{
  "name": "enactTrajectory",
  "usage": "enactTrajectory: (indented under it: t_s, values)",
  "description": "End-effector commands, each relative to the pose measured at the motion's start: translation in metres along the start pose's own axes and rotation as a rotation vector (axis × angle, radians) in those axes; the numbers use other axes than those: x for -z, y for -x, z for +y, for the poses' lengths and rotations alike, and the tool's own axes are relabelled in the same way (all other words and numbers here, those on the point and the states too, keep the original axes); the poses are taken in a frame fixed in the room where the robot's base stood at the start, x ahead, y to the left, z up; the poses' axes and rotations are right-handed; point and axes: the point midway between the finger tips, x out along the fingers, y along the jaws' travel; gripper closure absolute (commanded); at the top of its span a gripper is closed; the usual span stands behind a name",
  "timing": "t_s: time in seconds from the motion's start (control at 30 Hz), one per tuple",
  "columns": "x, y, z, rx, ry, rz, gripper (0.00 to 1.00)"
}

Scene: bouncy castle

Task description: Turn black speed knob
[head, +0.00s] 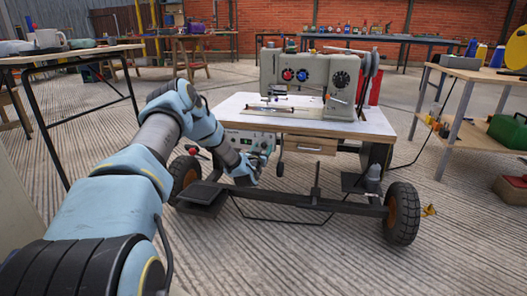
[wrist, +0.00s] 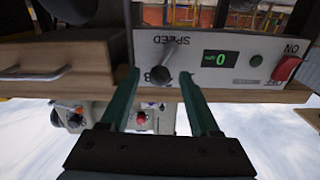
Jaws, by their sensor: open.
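The black speed knob (wrist: 159,76) is on the pale front panel (wrist: 225,75) of a control box, beside the upside-down word SPEED in the wrist view. My gripper (wrist: 160,80) is open, its two green fingers reaching toward the panel, one on either side of the knob in the picture. I cannot tell whether the fingers touch it. In the head view the control box (head: 258,139) hangs under the front of the sewing table, and my arm partly covers it. The knob and fingertips cannot be made out there.
A green display reading 0 (wrist: 221,59) and a red power switch (wrist: 285,69) share the panel. A wooden drawer (wrist: 50,65) is beside it. The sewing machine (head: 310,75) stands on the table (head: 350,127). A wheeled axle frame (head: 300,199) lies in front.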

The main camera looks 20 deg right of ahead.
Motion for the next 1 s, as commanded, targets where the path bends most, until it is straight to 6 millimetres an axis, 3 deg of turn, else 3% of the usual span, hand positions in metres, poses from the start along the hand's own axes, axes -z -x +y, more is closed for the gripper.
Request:
enactTrajectory:
  t_s: [0.2, 0.5, 1.0]
  values:
    - [-0.001, -0.018, 0.000, 0.000, 0.000, 0.000, 0.37]
    - [0.000, -0.020, 0.000, 0.000, 0.000, -0.001, 0.37]
    - [0.000, -0.019, 0.000, 0.000, 0.000, -0.001, 0.94]
